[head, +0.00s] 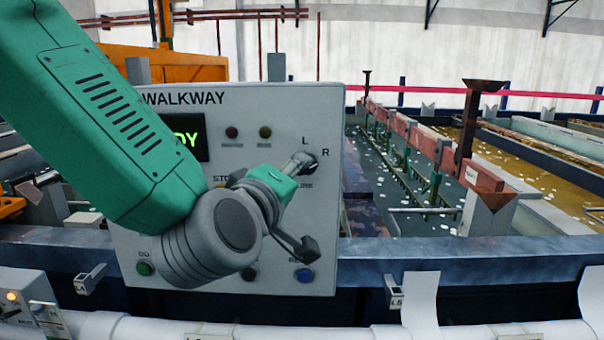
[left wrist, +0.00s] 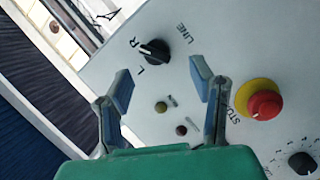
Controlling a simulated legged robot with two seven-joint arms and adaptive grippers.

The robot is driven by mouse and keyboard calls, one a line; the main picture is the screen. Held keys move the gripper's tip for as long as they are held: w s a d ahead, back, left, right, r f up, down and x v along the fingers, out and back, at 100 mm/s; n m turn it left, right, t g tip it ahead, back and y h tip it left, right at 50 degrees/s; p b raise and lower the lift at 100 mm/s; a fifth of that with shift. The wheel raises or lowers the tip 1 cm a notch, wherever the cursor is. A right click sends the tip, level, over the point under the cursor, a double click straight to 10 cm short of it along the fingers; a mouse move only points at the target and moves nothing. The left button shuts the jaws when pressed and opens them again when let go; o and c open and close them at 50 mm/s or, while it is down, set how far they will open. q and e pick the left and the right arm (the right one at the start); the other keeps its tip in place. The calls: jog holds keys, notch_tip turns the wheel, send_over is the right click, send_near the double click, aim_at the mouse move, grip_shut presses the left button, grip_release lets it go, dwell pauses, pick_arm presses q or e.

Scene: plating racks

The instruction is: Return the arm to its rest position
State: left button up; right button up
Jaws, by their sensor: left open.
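My left arm (head: 110,115) comes in from the upper left in the head view and crosses the front of the grey control panel (head: 180,260). My left gripper (head: 305,205) is in front of the panel's right part, near the L and R marks. In the left wrist view, my left gripper (left wrist: 162,85) is open, with nothing between its fingers. A black selector knob (left wrist: 155,51) between the L and R marks shows just beyond the fingertips. I cannot tell for certain whether a finger touches it. My right gripper is not in view.
A red stop button (left wrist: 264,105) on a yellow ring is right of the fingers in the left wrist view. Green (head: 145,269) and blue (head: 304,275) buttons sit low on the panel. A blue-grey rail (head: 470,262) and a white pipe (head: 290,329) run in front. Tanks lie behind.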

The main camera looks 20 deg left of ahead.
pick_arm(q)
jog(key=shift+s, duration=0.5)
jog(key=shift+d, duration=0.1)
jog(key=shift+d, duration=0.2)
jog(key=s+a+f+m+g+b, duration=0.1)
jog(key=s+f+m+g+b, duration=0.15)
jog(key=f, duration=0.95)
jog(key=s+a+f+m+g+h+b, duration=0.1)
jog(key=s+a+f+m+g+b, duration=0.15)
jog(key=f, duration=0.95)
jog(key=s+f+m+g+b, duration=0.1)
jog(key=f+m+g, duration=0.15)
jog(key=f, duration=0.85)
jog(key=s+a+f+m+g+b, duration=0.2)
jog(key=s+a+f+g, duration=0.2)
jog(key=s+f, duration=0.7)
jog(key=s+a+f+m+g+y+b, duration=0.1)
jog(key=s+a+f+m+g+b, duration=0.2)
jog(key=s+f, duration=0.9)
jog(key=shift+a+f+g, duration=0.55)
jog(key=shift+a+g, duration=0.05)
jog(key=shift+g, duration=0.25)
